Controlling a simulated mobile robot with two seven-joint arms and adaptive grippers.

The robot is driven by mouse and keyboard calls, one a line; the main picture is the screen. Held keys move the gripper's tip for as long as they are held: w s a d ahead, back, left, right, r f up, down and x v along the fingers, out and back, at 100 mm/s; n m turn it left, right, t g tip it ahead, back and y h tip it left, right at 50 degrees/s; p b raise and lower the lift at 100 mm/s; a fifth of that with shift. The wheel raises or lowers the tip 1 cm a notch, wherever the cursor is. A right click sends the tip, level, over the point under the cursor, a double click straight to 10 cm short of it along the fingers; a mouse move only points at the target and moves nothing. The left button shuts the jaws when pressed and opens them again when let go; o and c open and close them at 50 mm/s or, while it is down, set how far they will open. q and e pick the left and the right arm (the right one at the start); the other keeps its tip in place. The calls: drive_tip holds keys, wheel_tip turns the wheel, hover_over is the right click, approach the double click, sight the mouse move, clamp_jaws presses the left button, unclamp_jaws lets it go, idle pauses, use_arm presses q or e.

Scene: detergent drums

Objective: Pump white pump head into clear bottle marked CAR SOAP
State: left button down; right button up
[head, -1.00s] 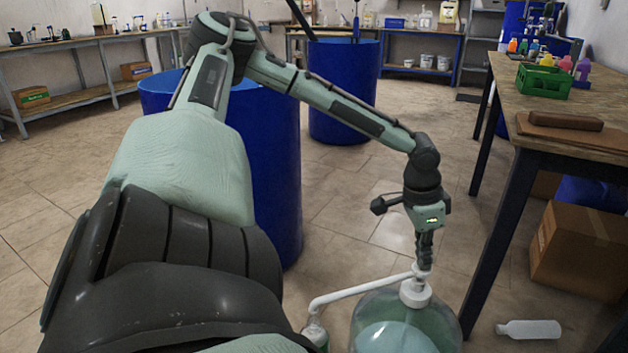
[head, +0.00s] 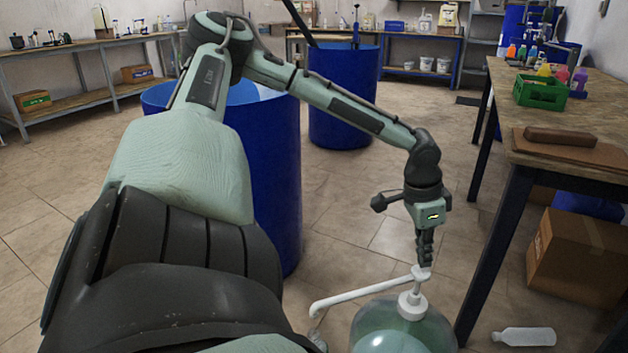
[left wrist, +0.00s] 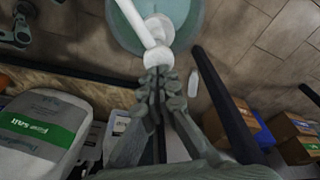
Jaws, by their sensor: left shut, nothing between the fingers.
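The white pump head (head: 420,272) tops a short white stem on a large, clear, greenish drum (head: 405,330). Its long spout (head: 350,296) points left and slightly down in the head view. Under the spout's end only a small part of something shows, mostly behind my arm; no CAR SOAP marking can be read. My left gripper (head: 425,262) is shut and empty, pointing down, its fingertips at the top of the pump head. In the left wrist view the shut fingers (left wrist: 160,75) are right by the white pump (left wrist: 158,57). My right gripper is not in view.
A workbench (head: 530,145) stands right of the drum, bearing a green crate (head: 540,88). A white bottle (head: 524,336) lies on the floor beside a cardboard box (head: 575,258). Blue barrels (head: 278,180) stand behind my left arm. Floor between is clear.

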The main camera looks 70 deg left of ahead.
use_arm(q)
wheel_tip(320, 180, up, 6)
drive_tip(key=p, duration=0.5)
idle(0.6)
